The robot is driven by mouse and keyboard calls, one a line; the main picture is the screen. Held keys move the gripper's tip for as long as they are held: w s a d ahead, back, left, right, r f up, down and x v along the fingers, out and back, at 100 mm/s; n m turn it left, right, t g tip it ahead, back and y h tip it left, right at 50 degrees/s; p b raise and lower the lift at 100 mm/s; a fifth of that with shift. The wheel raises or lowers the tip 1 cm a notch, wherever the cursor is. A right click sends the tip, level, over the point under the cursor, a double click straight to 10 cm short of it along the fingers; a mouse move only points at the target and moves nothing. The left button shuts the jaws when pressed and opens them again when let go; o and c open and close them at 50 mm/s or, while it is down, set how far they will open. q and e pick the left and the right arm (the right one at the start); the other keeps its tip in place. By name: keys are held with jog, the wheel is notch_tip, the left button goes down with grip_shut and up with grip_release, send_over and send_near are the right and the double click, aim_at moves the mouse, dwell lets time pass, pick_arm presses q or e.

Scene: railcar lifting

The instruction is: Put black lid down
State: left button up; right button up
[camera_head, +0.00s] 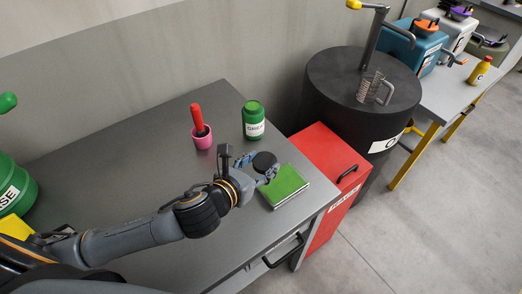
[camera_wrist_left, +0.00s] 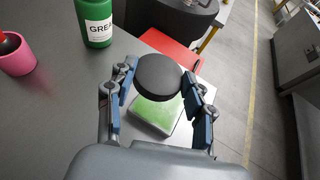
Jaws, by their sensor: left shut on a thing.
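The black lid (camera_head: 265,161) is a round dark disc held above the grey table near a green book-like block. It also shows in the left wrist view (camera_wrist_left: 159,76), between the fingertips. My left gripper (camera_head: 262,168) is shut on the black lid, with a blue-grey finger on each side of it. In the left wrist view, the gripper (camera_wrist_left: 158,85) holds the lid over the far part of the green block. My right gripper is not in view.
The green block (camera_head: 287,186) lies near the table's right edge. A green grease jar (camera_head: 253,120) and a pink cup (camera_head: 202,138) with a red-handled tool stand behind. A red cabinet (camera_head: 325,150) and black drum (camera_head: 375,125) are at right. The table (camera_head: 110,175) is clear at left.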

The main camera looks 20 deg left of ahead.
pick_arm(q)
jog(key=w+a+f, duration=0.1)
jog(key=w+f, duration=0.1)
jog(key=w, duration=0.1)
jog(key=w+a+f+p, duration=0.1)
jog(key=w+a+f, duration=0.1)
jog(key=w+f, duration=0.1)
jog(key=w+a+f, duration=0.2)
jog(key=w+f, duration=0.1)
jog(key=w, duration=0.1)
jog(key=shift+w+f, duration=0.3)
jog(key=shift+f, duration=0.1)
notch_tip(320, 180, down, 3)
jog(key=shift+a+f+p, duration=0.1)
jog(key=shift+a+p, duration=0.05)
jog(key=shift+p, duration=0.5)
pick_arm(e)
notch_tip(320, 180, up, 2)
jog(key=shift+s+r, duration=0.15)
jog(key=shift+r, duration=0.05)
pick_arm(q)
jog(key=shift+f, duration=0.1)
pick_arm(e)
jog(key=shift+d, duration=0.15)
